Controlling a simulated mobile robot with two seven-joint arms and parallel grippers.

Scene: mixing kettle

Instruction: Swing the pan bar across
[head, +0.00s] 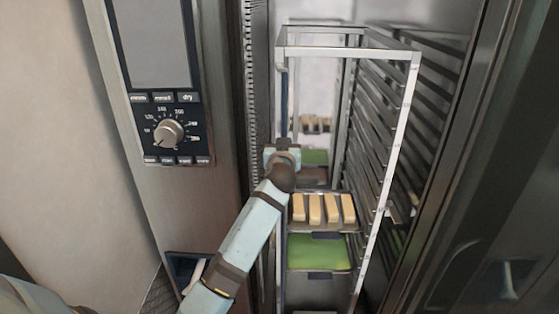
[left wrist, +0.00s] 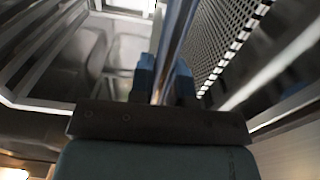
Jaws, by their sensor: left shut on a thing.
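A tall metal rack stands inside an open cabinet in the head view. The pan bar (head: 284,105) looks like a thin dark upright bar at the rack's left front side. My left gripper (head: 281,153) reaches in from below and is shut on this bar at about mid-height. In the left wrist view, the blue fingers of my left gripper (left wrist: 164,84) lie on both sides of the shiny bar (left wrist: 178,35). The bar's lower part is mostly hidden behind my left arm. My right gripper is not in view.
The rack frame (head: 402,130) holds a tray of several yellow blocks (head: 324,208) above a green-covered tray (head: 318,252). A control panel with a knob (head: 167,134) is left of the opening. The cabinet's dark right side (head: 465,150) stands close to the rack.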

